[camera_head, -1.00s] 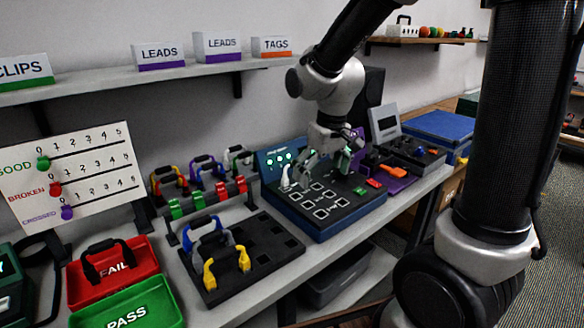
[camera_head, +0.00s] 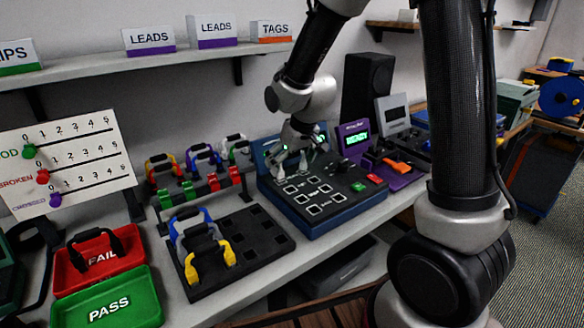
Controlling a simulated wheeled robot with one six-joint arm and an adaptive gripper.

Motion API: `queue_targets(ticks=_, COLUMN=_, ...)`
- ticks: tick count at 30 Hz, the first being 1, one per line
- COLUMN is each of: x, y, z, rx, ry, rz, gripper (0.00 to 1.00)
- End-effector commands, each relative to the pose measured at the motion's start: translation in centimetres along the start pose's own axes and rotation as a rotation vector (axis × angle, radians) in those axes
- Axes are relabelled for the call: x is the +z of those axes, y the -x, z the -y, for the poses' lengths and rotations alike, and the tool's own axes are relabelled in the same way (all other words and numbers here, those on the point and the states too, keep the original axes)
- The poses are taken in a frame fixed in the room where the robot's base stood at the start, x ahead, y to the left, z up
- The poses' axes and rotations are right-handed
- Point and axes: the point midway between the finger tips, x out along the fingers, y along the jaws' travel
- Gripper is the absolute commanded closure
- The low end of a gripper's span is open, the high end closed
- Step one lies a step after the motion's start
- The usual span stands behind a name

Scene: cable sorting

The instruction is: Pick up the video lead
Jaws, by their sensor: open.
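Several handled leads are in view, and I cannot tell which one is the video lead. A red-and-yellow lead (camera_head: 165,167), a blue-and-purple lead (camera_head: 204,158) and a white-and-green lead (camera_head: 237,147) stand at the back rack. A blue lead (camera_head: 190,218), a grey lead (camera_head: 204,235) and a yellow lead (camera_head: 228,253) sit close together in the black slotted tray (camera_head: 262,246). My gripper (camera_head: 288,168) is open with its fingers pointing down over the left back part of the blue tester panel (camera_head: 325,222). I see no lead between its fingers.
A red FAIL tray (camera_head: 130,243) and a green PASS tray (camera_head: 140,312) lie at the left. Red and green clips (camera_head: 213,182) line the rack's front bar. A purple device (camera_head: 395,183) stands right of the panel. The shelf (camera_head: 190,58) runs above.

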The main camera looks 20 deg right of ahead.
Motion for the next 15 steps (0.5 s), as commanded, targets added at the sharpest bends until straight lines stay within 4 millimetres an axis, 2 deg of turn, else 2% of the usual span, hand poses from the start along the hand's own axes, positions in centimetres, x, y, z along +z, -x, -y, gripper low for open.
queue_targets(ticks=3, x=-0.04, y=-1.20, z=-0.04, rx=0.000, ry=0.000, rz=0.000, gripper=0.00)
queue_targets(ticks=10, x=-0.06, y=-1.40, z=-0.04, rx=0.000, ry=0.000, rz=-0.001, gripper=0.00)
queue_targets(ticks=11, x=-0.06, y=-1.39, z=-0.04, rx=0.000, ry=0.000, rz=-0.001, gripper=0.02)
queue_targets(ticks=15, x=-0.06, y=-1.38, z=-0.05, rx=0.000, ry=0.000, rz=-0.001, gripper=0.27)
